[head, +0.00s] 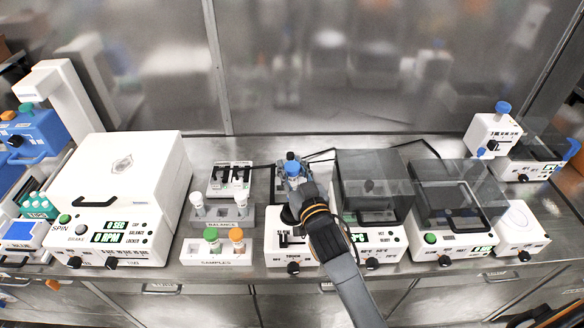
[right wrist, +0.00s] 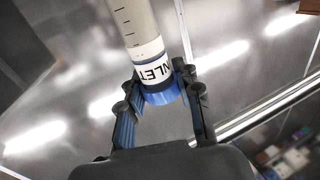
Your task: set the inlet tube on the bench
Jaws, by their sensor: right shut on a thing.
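The inlet tube (right wrist: 148,35) shows in the right wrist view as a clear graduated tube with a white label lettered "INLET" and a blue cap. My right gripper (right wrist: 160,88) is shut on it at the cap end, with one finger on each side. In the head view my right gripper (head: 293,181) is above and behind the white mixer marked "TOUCH" (head: 285,245). Blue parts (head: 291,166) show at its fingers, and most of the tube is hidden there. The steel bench (head: 205,150) runs across the head view.
A white centrifuge (head: 115,175) stands left. A "SAMPLES" rack (head: 214,252) with green and orange caps and a grey "BALANCE" rack (head: 223,218) stand left of the gripper. Dark-lidded devices (head: 372,185) crowd the right. Bare bench lies along the back wall.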

